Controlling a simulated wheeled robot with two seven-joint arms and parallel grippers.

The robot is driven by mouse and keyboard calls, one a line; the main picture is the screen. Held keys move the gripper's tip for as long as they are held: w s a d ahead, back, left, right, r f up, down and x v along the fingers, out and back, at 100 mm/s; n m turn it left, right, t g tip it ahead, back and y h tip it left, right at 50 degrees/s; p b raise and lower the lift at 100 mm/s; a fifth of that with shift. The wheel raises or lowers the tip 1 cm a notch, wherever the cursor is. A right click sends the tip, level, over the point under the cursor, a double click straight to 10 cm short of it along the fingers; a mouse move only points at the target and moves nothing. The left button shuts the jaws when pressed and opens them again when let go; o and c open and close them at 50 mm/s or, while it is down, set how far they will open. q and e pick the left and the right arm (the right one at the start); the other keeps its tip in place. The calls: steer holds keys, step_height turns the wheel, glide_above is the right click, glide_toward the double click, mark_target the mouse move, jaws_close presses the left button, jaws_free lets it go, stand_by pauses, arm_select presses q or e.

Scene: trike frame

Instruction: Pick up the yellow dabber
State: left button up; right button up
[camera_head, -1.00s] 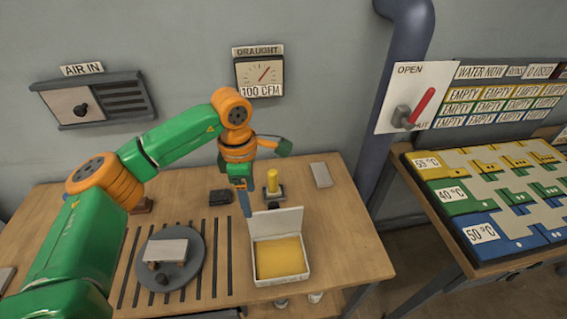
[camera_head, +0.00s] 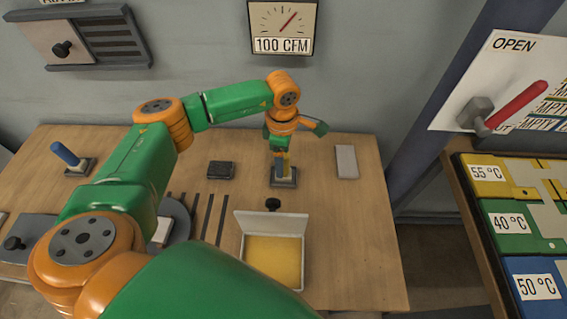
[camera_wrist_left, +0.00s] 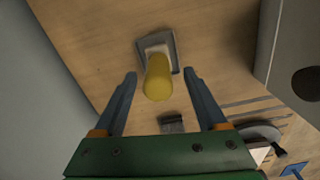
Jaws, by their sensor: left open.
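The yellow dabber (camera_wrist_left: 157,80) stands upright on a small grey square base (camera_wrist_left: 147,44) on the wooden table. In the head view the yellow dabber (camera_head: 281,168) is partly hidden behind my gripper, and its grey base (camera_head: 284,182) shows below. My left gripper (camera_head: 281,160) is at the dabber, pointing down at it. In the wrist view my left gripper (camera_wrist_left: 160,75) is open, with one blue-grey finger on each side of the dabber and gaps showing on both sides. My right gripper is not in view.
An open white box with a yellow pad (camera_head: 272,258) stands in front of the dabber. A blue dabber (camera_head: 65,154) stands on a base at the left. A dark block (camera_head: 221,170) and a grey slab (camera_head: 346,162) lie on either side. A wall rises behind the table (camera_head: 340,230).

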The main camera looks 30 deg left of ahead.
arm_select(q)
steer(key=shift+w+f, duration=0.2)
steer(key=shift+w, duration=0.05)
steer(key=shift+s+d+r, duration=0.1)
steer(key=shift+s+r, duration=0.05)
steer(key=shift+s, duration=0.05)
steer(key=c, duration=1)
steer(key=shift+w, duration=0.1)
jaws_close()
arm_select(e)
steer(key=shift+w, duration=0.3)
arm_select(q)
step_height(320, 180, up, 9)
steer(key=shift+r+b, duration=0.1)
steer(key=shift+b, duration=1.1)
steer(key=shift+r, duration=0.4)
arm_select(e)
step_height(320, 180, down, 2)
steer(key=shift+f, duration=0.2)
